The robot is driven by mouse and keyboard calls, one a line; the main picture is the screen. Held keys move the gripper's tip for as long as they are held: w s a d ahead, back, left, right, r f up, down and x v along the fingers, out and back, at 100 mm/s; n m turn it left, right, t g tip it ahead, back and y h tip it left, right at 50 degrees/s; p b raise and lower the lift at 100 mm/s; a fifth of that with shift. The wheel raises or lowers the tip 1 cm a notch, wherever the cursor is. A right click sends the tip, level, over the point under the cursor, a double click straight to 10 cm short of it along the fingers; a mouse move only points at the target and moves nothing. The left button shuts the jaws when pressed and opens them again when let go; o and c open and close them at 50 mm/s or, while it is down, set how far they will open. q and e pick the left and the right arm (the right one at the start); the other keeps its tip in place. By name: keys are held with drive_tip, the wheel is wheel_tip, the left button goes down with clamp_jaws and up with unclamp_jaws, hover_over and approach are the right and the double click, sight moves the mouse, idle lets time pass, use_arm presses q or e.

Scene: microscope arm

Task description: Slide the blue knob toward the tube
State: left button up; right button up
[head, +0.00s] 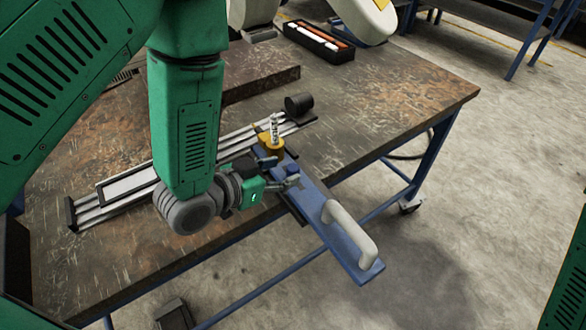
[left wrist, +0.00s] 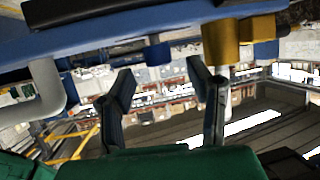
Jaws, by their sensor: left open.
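A long blue bar (head: 318,205) lies across the table edge, with a white handle (head: 350,232) on its outer end. A yellow block (head: 270,147) at its inner end carries a metallic tube (head: 274,128). The blue knob (left wrist: 157,55) sticks out from the bar between handle and yellow block; in the head view the gripper partly hides it. My left gripper (head: 280,171) is open beside the bar. In the left wrist view its two fingers (left wrist: 163,88) stand apart, with the knob beyond and between their tips, apparently not gripped. My right gripper is not in view.
A silver rail (head: 125,190) runs along the table under the bar's inner end, with a black cylinder (head: 298,104) near its far end. A black tray (head: 318,42) lies at the back. The wooden tabletop (head: 390,105) right of the bar is clear.

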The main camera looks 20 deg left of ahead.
sight(290, 168)
use_arm(q)
drive_tip(key=shift+x, duration=1.95)
clamp_jaws()
